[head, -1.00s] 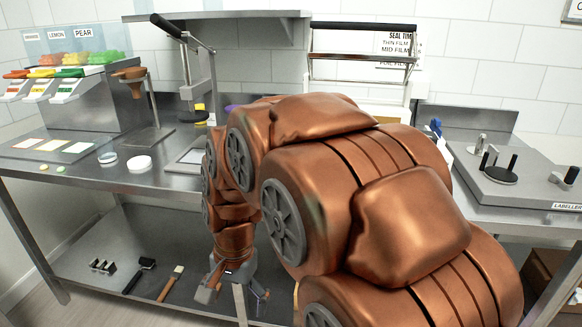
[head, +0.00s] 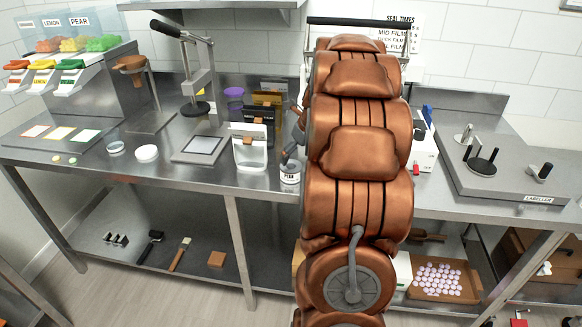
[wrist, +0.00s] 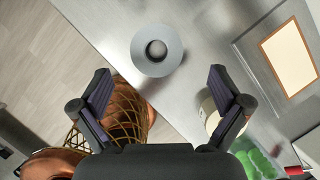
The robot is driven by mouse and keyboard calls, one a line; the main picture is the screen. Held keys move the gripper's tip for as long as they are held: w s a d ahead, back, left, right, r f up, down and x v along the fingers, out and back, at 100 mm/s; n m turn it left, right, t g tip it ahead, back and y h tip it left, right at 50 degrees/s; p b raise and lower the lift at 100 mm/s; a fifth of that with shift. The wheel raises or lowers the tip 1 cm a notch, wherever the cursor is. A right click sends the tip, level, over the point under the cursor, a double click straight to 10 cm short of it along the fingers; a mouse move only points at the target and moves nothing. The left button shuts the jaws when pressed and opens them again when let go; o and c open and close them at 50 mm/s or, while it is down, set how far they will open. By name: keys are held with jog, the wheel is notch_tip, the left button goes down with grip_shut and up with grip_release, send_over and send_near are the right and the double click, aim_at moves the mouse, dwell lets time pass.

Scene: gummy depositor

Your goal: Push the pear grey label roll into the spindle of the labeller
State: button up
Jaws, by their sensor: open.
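A grey ring-shaped roll (wrist: 138,52), which looks like the grey label roll, lies flat on the steel top near its edge in the wrist view. Its round centre hole faces me. My gripper (wrist: 158,84) is open, with its two dark fingers spread and nothing between them. The roll lies beyond the fingertips, about midway between them, apart from both. In the head view my arm hides the roll and most of my gripper. The labeller (head: 525,187) stands at the right, with a black upright spindle (head: 493,156) on a round black disc.
A jar marked PEAR (head: 290,174) stands left of my arm; a pale cylinder (wrist: 207,112) shows by the right finger. A bench shelf (head: 130,245) holds small tools.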

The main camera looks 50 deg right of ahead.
jog(key=shift+a+p+x, duration=0.15)
jog(key=shift+p+x, duration=0.35)
jog(key=shift+x, duration=1.3)
jog(key=shift+a+p+x, duration=0.1)
jog(key=shift+p+x, duration=0.4)
jog(key=shift+x, duration=1.3)
jog(key=shift+c, duration=0.3)
jog(key=c, duration=1.2)
jog(key=shift+r+b, duration=0.7)
jog(key=shift+r, duration=1.05)
jog(key=s+a+r+b, duration=0.1)
jog(key=s+a+b, duration=0.2)
jog(key=s+a, duration=0.7)
jog(key=shift+s+a+r, duration=0.2)
jog(key=shift+s+a, duration=0.05)
jog(key=shift+s, duration=0.8)
